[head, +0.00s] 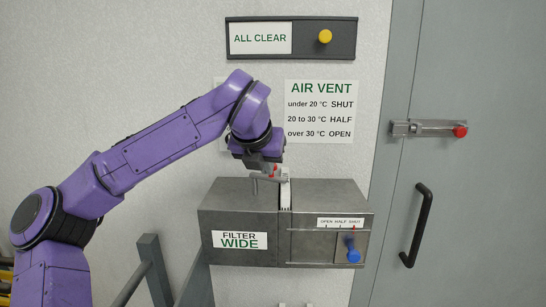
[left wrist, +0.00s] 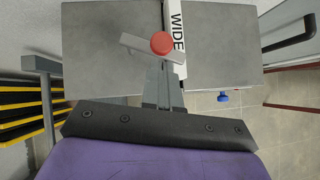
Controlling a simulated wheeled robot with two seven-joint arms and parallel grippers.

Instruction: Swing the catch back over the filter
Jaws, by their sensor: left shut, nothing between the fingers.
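The grey metal filter box (head: 238,194) is on the wall with a "FILTER WIDE" label on its front. The white filter (head: 285,196) stands in the slot in its top; in the left wrist view the filter (left wrist: 176,28) reads "WIDE". The catch is a light grey bar with a red knob (left wrist: 162,43), lying aslant above the box. In the left wrist view its right end overlaps the filter's edge. My left gripper (left wrist: 162,72) is shut and empty, close beside the catch; whether they touch is unclear. In the head view the gripper (head: 268,172) partly hides the catch. My right gripper is out of view.
The box's right part has a blue lever knob (head: 353,256) under an "OPEN HALF SHUT" scale. An "ALL CLEAR" panel (head: 345,38) and an "AIR VENT" sign (head: 321,111) are above. A grey door with a black handle (head: 418,225) is at right. A grey rail (head: 155,270) stands lower left.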

